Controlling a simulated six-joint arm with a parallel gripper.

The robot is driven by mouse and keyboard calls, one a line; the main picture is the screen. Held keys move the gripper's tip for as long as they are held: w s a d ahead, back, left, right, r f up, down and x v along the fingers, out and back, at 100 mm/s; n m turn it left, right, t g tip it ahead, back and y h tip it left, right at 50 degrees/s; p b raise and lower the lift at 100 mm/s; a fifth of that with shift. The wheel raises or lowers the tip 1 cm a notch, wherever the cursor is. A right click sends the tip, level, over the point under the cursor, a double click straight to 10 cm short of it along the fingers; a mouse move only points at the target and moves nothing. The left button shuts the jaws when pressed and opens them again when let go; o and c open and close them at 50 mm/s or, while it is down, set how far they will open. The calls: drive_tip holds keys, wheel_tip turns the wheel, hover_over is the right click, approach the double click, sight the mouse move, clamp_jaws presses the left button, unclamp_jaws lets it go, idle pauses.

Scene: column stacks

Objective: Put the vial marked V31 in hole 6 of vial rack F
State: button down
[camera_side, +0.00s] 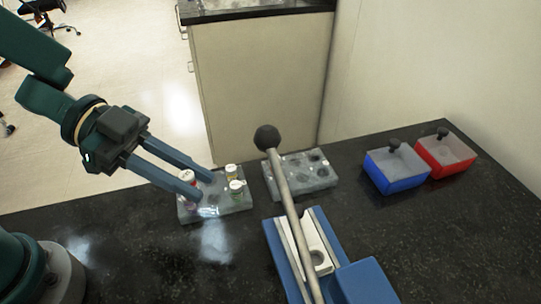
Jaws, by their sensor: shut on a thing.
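My gripper (206,188) reaches down from the left to the grey rack (212,211) at the left of the bench. It is shut on a white-capped vial (187,176) with a reddish band, which shows between the two fingers. The fingers hide much of this vial, so I cannot tell whether it is still seated in the rack. Two other white-capped vials stand in this rack, one with a yellowish band (231,171) and one greenish (237,188). A second grey rack (285,190) with dark holes stands to the right. Vial marks, rack letters and hole numbers are too small to read.
A blue device (285,262) with a long lever ending in a dark ball (267,138) stands at the front, its lever rising near the second rack. A blue box (396,172) and a red box (444,155) stand at the right.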

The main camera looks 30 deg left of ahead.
drive_tip(key=w+d, duration=0.3)
drive_tip(key=w, duration=0.4)
drive_tip(key=w+d, duration=0.3)
drive_tip(key=w, duration=0.5)
drive_tip(key=shift+d+f, duration=0.2)
drive_tip(key=shift+f, duration=4.1)
drive_tip(key=shift+f, duration=1.1)
drive_tip(key=shift+c, duration=1.9)
unclamp_jaws()
